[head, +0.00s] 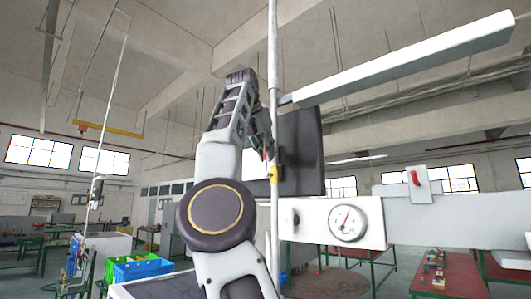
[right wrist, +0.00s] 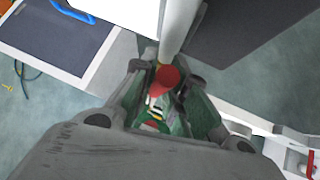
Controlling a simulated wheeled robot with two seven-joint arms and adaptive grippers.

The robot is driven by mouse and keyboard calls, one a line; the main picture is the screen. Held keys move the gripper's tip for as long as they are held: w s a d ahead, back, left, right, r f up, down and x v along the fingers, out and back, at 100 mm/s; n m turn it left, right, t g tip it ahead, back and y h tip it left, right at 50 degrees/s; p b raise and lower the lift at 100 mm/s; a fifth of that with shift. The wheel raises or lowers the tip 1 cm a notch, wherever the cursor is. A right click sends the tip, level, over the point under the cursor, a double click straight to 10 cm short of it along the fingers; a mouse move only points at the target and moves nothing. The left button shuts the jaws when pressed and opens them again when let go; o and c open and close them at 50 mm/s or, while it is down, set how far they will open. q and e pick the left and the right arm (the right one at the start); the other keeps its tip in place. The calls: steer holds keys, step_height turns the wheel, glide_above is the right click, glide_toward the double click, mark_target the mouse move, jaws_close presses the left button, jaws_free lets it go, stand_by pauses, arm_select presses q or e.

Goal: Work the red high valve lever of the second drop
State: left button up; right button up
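A red lever end (right wrist: 168,79) shows in the right wrist view, beside a pale vertical pipe (right wrist: 178,28). My right gripper (right wrist: 168,92) is around it, with one finger on each side. The fingers stand apart, with narrow gaps beside the red end, and I see no clear grip on it. In the head view my right gripper (head: 270,150) is raised at the tall pipe (head: 274,60), close to a yellow valve part (head: 273,173). The red lever is hidden there by the gripper. My left gripper is not in view.
A dark panel (head: 302,150) stands just behind the pipe. A white box with a gauge (head: 347,223) and a small red switch (head: 415,178) are to the right. Another pipe with a valve (head: 97,190) stands at left. Green and blue crates (head: 140,268) sit below.

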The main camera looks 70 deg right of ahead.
steer(key=o, duration=0.5)
steer(key=shift+c, duration=0.2)
steer(key=shift+r, duration=0.1)
steer(key=shift+v, duration=1.65)
steer(key=shift+w+a+r, duration=0.1)
steer(key=shift+a+r, duration=0.05)
steer(key=shift+a+r, duration=0.2)
steer(key=shift+a, duration=0.05)
steer(key=shift+a+r, duration=0.1)
steer(key=shift+a, duration=0.1)
steer(key=shift+a+r, duration=0.1)
steer(key=shift+a, duration=0.4)
